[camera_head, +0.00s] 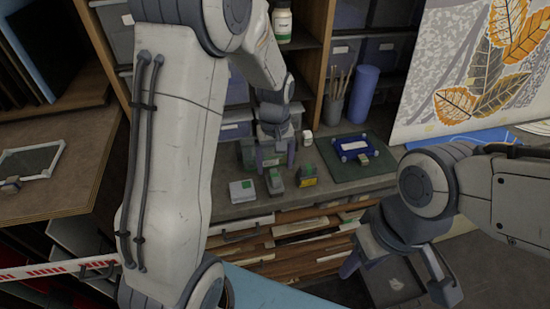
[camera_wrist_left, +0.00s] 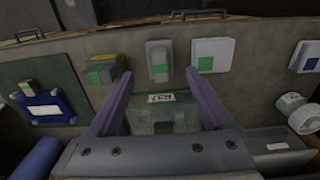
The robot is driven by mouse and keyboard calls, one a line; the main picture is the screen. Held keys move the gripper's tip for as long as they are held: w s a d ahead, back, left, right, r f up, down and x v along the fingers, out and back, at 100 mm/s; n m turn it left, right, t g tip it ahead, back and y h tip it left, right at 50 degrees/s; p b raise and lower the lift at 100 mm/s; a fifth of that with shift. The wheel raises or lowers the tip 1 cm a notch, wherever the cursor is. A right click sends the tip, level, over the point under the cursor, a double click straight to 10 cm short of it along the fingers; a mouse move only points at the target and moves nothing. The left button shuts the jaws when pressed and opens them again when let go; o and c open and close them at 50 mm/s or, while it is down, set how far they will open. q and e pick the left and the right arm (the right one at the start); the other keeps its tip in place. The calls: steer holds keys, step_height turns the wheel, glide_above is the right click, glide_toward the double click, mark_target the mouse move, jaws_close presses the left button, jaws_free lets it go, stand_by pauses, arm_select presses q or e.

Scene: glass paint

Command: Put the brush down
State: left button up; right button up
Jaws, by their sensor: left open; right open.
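My left gripper (camera_head: 276,158) is open above the back of the workbench, with its purple fingers pointing down. In the left wrist view its fingers (camera_wrist_left: 160,105) are spread with no brush between them; a clear green-lidded box (camera_wrist_left: 172,112) shows beyond and below. Several thin brush-like handles stand in a grey cup (camera_head: 333,110) at the back of the bench. I cannot make out a separate loose brush. My right gripper (camera_head: 397,275) is open and empty, low in front of the bench at the right.
A white box (camera_head: 243,191), a grey block (camera_head: 274,182) and a yellow-black block (camera_head: 306,177) stand near the bench's front edge. A blue frame (camera_head: 352,149) lies on a dark green mat (camera_head: 327,176). A blue roll (camera_head: 362,95) stands beside the cup. A leaf-patterned panel (camera_head: 460,70) is at right.

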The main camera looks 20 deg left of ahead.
mark_target(276, 177)
arm_select(q)
step_height(276, 177, up, 3)
steer(key=shift+d+r, duration=0.15)
steer(key=s+d+r+m, duration=0.1)
steer(key=s+d+m, duration=0.3)
steer(key=s, duration=0.3)
steer(key=s+d+r+m, duration=0.2)
steer(key=s+d+m, duration=0.3)
steer(key=s, duration=0.3)
steer(key=s+d+r+m+h, duration=0.1)
steer(key=s+d+m, duration=0.3)
steer(key=s, duration=0.4)
steer(key=shift+s+d+r+m, duration=0.3)
steer(key=shift+r+m, duration=0.15)
steer(key=shift+m, duration=0.15)
arm_select(e)
steer(key=shift+f, duration=0.4)
